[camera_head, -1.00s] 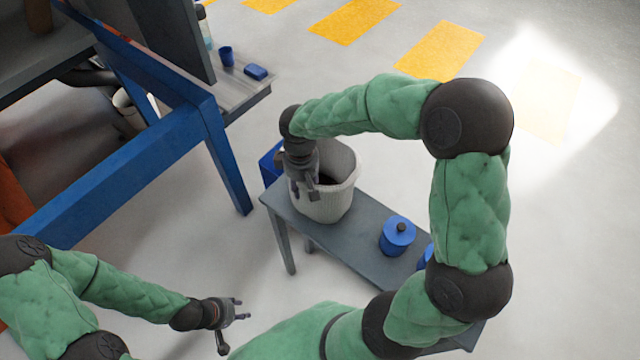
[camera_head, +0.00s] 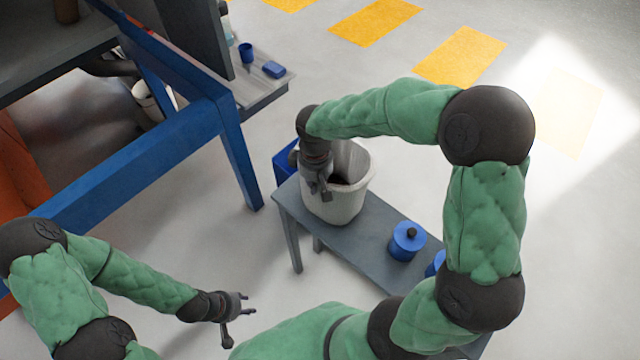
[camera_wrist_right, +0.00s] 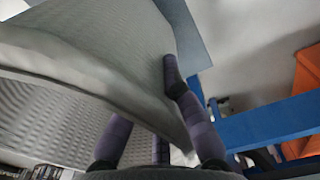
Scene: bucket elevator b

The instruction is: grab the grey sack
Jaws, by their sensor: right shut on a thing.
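The grey sack (camera_head: 350,203) is pale, ribbed and open at the top, and stands upright on a grey bench. Its dark inside shows partly. My right gripper (camera_head: 322,190) is at its near left rim, pointing down. In the right wrist view the sack's wall (camera_wrist_right: 95,60) runs between the fingers (camera_wrist_right: 178,118), and the gripper is shut on it. The far side of the grip is partly hidden by the cloth. My left gripper (camera_head: 240,320) is open and empty, low at the left, apart from the sack.
The grey bench (camera_head: 350,240) also carries a blue lidded canister (camera_head: 407,242); a second blue item is partly hidden by my right arm. A blue box (camera_head: 286,165) is behind the sack. A blue frame (camera_head: 140,170) stands at left. Open floor lies behind the bench.

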